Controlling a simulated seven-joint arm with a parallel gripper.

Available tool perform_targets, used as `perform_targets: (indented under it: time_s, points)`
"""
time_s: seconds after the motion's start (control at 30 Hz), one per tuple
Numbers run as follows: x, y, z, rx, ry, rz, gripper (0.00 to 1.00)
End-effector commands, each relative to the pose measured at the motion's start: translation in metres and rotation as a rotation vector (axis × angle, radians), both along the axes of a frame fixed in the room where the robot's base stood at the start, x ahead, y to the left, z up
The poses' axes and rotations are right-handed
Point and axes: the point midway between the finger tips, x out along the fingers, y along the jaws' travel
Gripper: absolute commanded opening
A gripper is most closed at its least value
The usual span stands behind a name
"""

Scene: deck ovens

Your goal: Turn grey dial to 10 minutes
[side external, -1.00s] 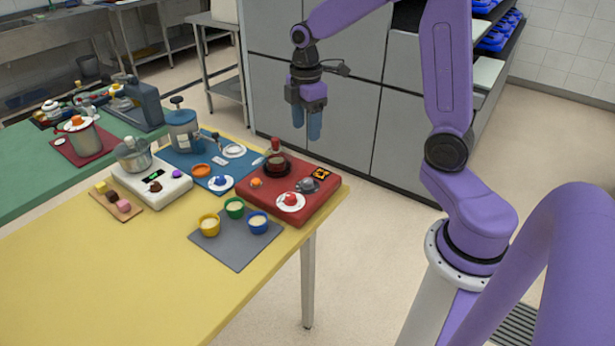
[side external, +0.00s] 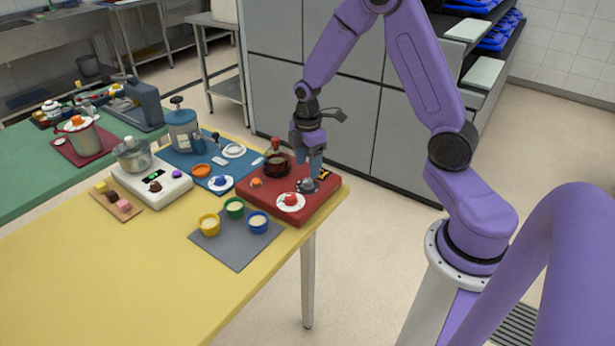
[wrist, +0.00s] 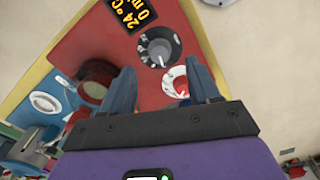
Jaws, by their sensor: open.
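The grey dial (side external: 307,186) sits on the red base unit (side external: 263,203) at the table's right end. In the wrist view the grey dial (wrist: 158,47) is a round knob with a pale pointer on a dark ring, just beyond my fingertips. The display (wrist: 131,12) beside it reads 24 °C and 0 min. My gripper (side external: 309,171) points down over the dial, close to it. In the wrist view my gripper (wrist: 162,80) has its fingers apart with nothing between them. Whether a finger touches the dial I cannot tell.
A red dial on a white disc (side external: 291,201) lies right beside the grey dial. A dark-red vessel (side external: 276,160) and an orange knob (side external: 256,183) share the red unit. Several cups stand on the grey mat (side external: 236,254). The table's near left is clear.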

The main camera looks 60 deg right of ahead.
Motion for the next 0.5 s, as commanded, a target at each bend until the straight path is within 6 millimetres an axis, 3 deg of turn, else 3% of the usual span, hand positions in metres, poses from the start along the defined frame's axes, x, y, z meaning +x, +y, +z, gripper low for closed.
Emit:
perform_targets:
  time_s: [0.2, 0.5]
  points:
    - [0.000, 0.000, -0.032, 0.000, 0.002, 0.000, 0.61]
    - [0.000, 0.000, -0.050, 0.001, -0.001, -0.001, 0.61]
